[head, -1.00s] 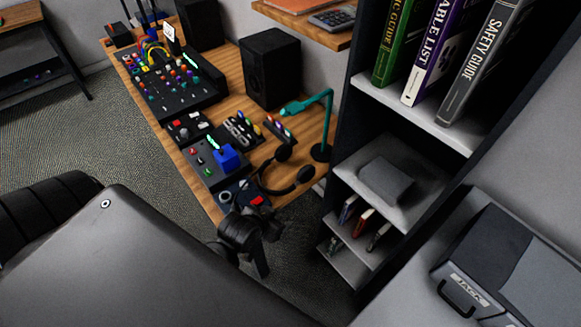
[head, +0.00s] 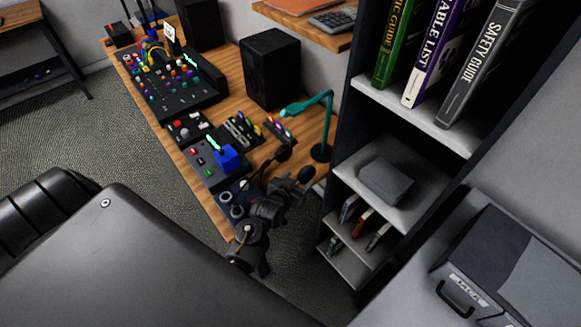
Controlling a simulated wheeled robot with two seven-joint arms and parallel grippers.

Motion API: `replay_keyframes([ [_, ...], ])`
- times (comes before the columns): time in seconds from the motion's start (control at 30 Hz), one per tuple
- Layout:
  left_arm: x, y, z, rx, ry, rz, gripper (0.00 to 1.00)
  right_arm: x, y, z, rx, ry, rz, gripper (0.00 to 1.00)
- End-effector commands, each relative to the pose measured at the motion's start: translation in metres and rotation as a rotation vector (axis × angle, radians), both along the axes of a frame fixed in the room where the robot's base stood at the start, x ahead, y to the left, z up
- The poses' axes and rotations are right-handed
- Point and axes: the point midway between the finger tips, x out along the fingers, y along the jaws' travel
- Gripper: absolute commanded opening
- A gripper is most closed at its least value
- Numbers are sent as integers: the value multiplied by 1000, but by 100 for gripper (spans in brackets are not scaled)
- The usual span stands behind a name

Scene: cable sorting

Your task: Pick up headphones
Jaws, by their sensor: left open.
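Black headphones (head: 284,153) lie on the near right end of the wooden desk. Their two ear cups show, while much of the headband is hidden behind my left gripper. My left gripper (head: 282,194) is dark, open, and over or beside the headband, close to the ear cups. I cannot tell whether it touches the headphones or has the band between its fingers. My right gripper is not in view.
A teal desk lamp (head: 321,150) stands just behind the headphones. Several control boxes, including one with a blue block (head: 227,157), lie to the left. A black speaker (head: 270,68) stands behind. A dark bookshelf (head: 345,150) rises close on the right.

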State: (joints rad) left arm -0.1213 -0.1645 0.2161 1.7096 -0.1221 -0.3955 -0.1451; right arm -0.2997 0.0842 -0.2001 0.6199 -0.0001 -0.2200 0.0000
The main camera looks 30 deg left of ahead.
Motion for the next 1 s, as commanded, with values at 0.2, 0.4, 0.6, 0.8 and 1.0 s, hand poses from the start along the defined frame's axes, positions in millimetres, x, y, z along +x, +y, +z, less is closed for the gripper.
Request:
replay_keyframes([
  [0.2, 11, 1, -5, 0, 1, 0, 64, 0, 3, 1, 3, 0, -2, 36],
  [0.4, 22, 1, -8, 0, 2, 0, 64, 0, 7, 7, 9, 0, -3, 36],
  [0.6, 46, 3, -21, 0, 1, 0, 64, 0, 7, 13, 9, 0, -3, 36],
  [0.8, 57, 4, -27, 1, 1, 0, 64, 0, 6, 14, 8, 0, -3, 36],
  [1.0, 57, 4, -27, 1, 1, 0, 64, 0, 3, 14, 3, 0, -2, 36],
])
